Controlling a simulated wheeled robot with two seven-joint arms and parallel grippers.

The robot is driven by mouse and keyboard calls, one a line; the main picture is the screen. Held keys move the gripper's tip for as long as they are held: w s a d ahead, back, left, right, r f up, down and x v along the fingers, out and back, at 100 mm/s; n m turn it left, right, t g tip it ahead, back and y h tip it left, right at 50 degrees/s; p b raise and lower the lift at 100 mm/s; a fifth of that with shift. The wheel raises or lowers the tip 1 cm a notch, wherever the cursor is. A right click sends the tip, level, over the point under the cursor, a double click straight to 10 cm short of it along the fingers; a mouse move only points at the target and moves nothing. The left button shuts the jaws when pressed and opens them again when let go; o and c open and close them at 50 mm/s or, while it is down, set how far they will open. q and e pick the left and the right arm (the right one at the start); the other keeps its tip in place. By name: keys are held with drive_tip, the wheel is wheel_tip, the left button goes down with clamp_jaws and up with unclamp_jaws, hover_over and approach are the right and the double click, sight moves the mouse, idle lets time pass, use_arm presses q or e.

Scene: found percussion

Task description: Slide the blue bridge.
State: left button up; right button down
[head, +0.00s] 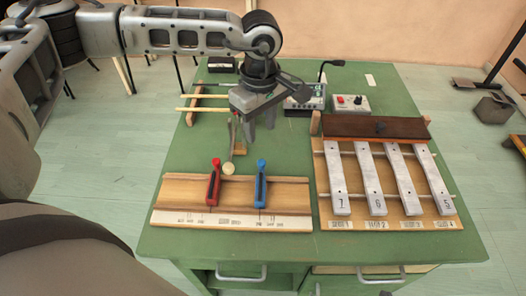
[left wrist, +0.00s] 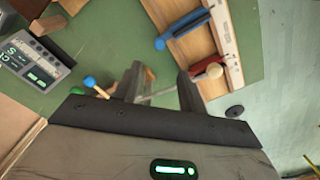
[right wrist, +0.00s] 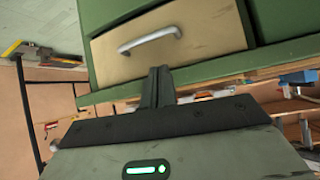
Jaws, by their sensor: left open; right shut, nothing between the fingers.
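The blue bridge (head: 261,184) stands on a wooden board (head: 290,192) at the front left of the green table. It runs front to back across the board, with a printed scale strip below it. The red bridge (head: 213,184) stands to its left. My left gripper (head: 260,127) is open and empty, above the table behind the board, apart from both bridges. In the left wrist view the blue bridge (left wrist: 186,26) lies beyond my left fingertips (left wrist: 158,78), and the red bridge (left wrist: 203,64) is closer. My right gripper (right wrist: 160,72) is shut and empty before a drawer front.
A rack of numbered metal bars (head: 376,180) stands right of the board. Electronic boxes (head: 352,103) sit at the back. A drawer handle (right wrist: 150,39) is near my right gripper.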

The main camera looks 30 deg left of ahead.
sight(262, 162)
use_arm(q)
wheel_tip(262, 162, down, 11)
drive_tip(key=shift+p, duration=0.5)
clamp_jaws()
